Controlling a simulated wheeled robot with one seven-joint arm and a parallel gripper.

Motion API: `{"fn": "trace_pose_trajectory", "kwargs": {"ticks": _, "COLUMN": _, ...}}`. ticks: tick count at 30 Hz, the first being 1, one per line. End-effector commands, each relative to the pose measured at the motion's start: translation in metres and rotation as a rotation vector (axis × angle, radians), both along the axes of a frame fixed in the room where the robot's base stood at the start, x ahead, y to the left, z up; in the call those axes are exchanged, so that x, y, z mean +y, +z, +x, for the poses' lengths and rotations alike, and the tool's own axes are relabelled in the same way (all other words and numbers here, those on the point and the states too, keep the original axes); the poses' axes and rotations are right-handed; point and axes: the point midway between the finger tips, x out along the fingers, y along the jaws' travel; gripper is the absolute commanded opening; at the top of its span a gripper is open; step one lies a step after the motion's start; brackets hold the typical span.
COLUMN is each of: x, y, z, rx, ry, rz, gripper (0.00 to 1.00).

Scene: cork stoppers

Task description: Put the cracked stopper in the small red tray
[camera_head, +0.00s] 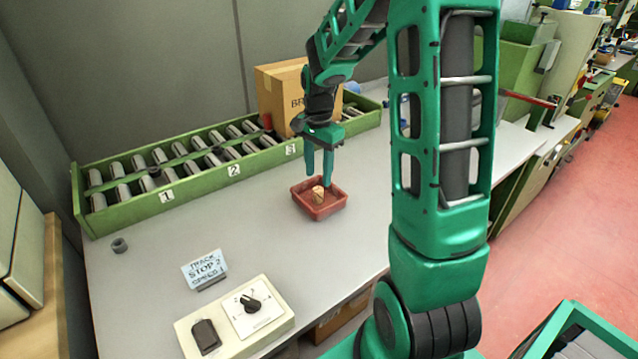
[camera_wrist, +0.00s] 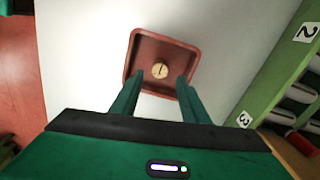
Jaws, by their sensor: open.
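The cracked stopper (camera_head: 318,194) is a small tan cork piece inside the small red tray (camera_head: 334,208) on the grey table. In the wrist view the stopper (camera_wrist: 160,70) shows its round top with a dark line across it, near the middle of the tray (camera_wrist: 137,50). My gripper (camera_head: 319,180) is above the tray, pointing down. In the wrist view its two fingers (camera_wrist: 156,82) are spread apart with nothing between them. The stopper lies beyond the fingertips, apart from them.
A sign (camera_head: 204,268), a control box with a knob (camera_head: 252,318) and a small grey ring-like piece (camera_head: 119,245) stand at the left.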

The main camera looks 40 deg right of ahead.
Motion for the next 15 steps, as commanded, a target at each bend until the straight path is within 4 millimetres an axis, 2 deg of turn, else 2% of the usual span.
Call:
{"fn": "trace_pose_trajectory", "kwargs": {"ticks": 3, "x": 0.0, "y": 0.024, "z": 0.001, "rx": -0.004, "ry": 0.0, "rz": -0.001, "gripper": 0.41}}
{"fn": "trace_pose_trajectory", "kwargs": {"ticks": 6, "x": 0.0, "y": 0.039, "z": 0.0, "rx": -0.002, "ry": 0.0, "rz": -0.001, "gripper": 0.41}}
{"fn": "trace_pose_trajectory", "kwargs": {"ticks": 12, "x": 0.0, "y": 0.057, "z": 0.0, "rx": 0.0, "ry": 0.0, "rz": 0.0, "gripper": 0.41}}
{"fn": "trace_pose_trajectory", "kwargs": {"ticks": 15, "x": 0.0, "y": 0.063, "z": -0.007, "rx": 0.001, "ry": 0.016, "rz": -0.004, "gripper": 0.41}}
